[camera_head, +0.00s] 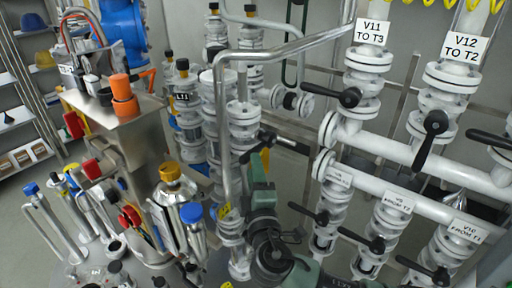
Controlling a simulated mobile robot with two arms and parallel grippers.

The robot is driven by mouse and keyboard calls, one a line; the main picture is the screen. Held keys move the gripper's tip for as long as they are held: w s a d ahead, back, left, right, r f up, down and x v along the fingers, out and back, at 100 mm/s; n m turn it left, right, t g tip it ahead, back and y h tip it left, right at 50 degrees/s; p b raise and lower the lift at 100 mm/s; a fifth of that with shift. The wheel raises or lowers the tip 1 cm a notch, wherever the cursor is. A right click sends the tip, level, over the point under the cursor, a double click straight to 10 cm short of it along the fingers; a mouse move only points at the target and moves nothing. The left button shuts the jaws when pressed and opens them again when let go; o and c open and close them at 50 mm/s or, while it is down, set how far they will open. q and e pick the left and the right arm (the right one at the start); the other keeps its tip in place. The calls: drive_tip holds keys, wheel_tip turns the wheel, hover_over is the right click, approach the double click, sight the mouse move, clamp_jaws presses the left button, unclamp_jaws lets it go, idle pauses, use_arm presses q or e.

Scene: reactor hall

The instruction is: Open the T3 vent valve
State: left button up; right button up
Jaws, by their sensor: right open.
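No label that I can read names a T3 vent valve, so I cannot tell which valve it is. A sign reading V11 TO T3 (371,33) hangs on a white flanged valve at the upper right, with a black lever handle (348,97) below it. My right arm rises from the bottom middle in dark green and black. My right gripper (266,141) is open in front of the white pipework, left of the V11 valve and apart from its handle. Its fingertips are small and partly lost against the pipes. My left gripper is not in view.
The V12 TO T2 valve (446,98) stands right of V11, its black lever hanging down. A lower row of levered valves (323,215) fills the lower right. A steel cabinet (130,140) and blue- and yellow-capped fittings (170,172) crowd the left. Shelves (22,118) stand far left.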

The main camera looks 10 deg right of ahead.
sight(256, 147)
drive_tip(key=w, duration=0.1)
drive_tip(key=w+p, duration=0.1)
drive_tip(key=w, duration=0.3)
drive_tip(key=shift+w+r+p, duration=0.15)
drive_tip(key=shift+r+p, duration=0.15)
drive_tip(key=shift+r, duration=0.1)
drive_tip(key=shift+w, duration=0.35)
drive_tip(key=shift+f, duration=0.1)
clamp_jaws()
idle(0.6)
